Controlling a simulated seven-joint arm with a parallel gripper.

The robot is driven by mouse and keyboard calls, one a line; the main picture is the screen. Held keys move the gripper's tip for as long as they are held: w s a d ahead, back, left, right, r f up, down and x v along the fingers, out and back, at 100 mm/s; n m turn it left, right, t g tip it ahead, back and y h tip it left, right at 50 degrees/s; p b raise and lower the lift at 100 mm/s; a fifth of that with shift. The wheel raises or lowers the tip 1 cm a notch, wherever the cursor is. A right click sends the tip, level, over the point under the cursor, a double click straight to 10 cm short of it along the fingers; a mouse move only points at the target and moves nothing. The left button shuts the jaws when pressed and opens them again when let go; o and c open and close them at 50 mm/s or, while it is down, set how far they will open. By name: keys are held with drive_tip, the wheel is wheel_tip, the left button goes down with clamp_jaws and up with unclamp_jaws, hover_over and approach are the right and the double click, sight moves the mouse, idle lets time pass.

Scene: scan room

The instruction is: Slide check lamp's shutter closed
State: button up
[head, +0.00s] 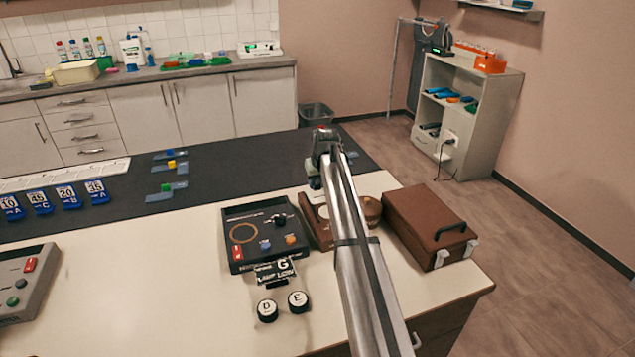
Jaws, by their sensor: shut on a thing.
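A low brown device (323,232) on the pale worktop, largely behind my arm, appears to be the check lamp. A round brown part (368,209) shows to the right of my arm. My gripper (316,186) points down at the back left edge of this device. It is shut on a small part there, which looks like the shutter's grip. The fingertips are small, and my arm hides much of the lamp, so how far the shutter stands open cannot be told.
A black control box (241,253) with a dial and buttons stands close on the left, with a G sign (283,265) and two round pieces, D (267,310) and E (298,301), in front. A brown case (418,223) stands close on the right. A dark mat (225,165) lies behind.

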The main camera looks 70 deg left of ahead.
clamp_jaws()
drive_tip(key=d, duration=0.9)
drive_tip(key=shift+f, duration=0.1)
drive_tip(key=shift+d, duration=0.1)
drive_tip(key=o, duration=0.8)
unclamp_jaws()
drive_tip(key=shift+r, duration=0.2)
drive_tip(key=v, duration=1.3)
drive_tip(key=shift+r, duration=0.25)
